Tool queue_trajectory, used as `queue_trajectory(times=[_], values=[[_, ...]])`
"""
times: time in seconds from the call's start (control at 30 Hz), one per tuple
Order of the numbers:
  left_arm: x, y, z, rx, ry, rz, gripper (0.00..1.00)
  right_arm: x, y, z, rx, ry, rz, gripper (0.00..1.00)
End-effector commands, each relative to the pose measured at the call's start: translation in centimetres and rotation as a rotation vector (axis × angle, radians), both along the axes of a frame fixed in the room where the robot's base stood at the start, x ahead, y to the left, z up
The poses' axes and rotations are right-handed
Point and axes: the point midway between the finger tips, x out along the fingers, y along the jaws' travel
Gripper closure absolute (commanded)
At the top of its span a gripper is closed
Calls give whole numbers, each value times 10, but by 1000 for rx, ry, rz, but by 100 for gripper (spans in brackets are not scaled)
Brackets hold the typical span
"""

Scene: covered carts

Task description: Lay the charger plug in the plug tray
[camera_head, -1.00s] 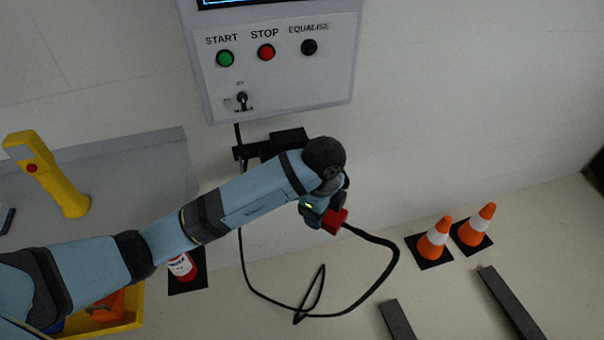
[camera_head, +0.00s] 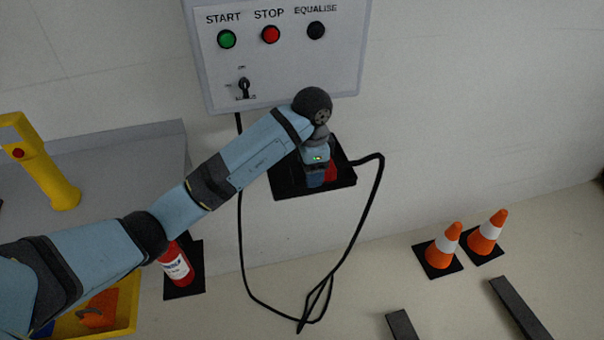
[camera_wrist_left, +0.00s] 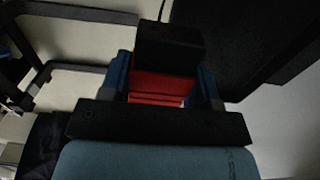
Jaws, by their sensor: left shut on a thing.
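The charger plug (camera_head: 331,171), red with a black part, is held between the blue fingers of my left gripper (camera_head: 319,179). In the left wrist view the red plug (camera_wrist_left: 162,84) sits between both fingers, with its black block beyond. The plug tray (camera_head: 288,187) is a flat black tray on the wall below the control panel. The gripper and plug are over the tray's right part, and my arm hides some of it. I cannot tell whether the plug touches the tray. My right gripper is not in view.
A black cable (camera_head: 377,190) loops from the plug down to the floor. The control panel (camera_head: 300,70) hangs above. A fire extinguisher (camera_head: 177,268) and a yellow bin (camera_head: 125,320) are at lower left. Two traffic cones (camera_head: 444,248) stand at right.

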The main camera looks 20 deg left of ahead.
Motion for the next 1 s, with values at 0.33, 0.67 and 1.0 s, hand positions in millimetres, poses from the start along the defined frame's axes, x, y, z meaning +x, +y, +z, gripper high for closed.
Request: queue_trajectory(times=[0.33,0.67,1.0], values=[[66,44,2,1,-1,2,76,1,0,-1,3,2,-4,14],[63,42,-29,1,1,-2,76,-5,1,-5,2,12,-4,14],[66,45,-70,1,-1,-1,76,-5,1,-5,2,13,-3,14]])
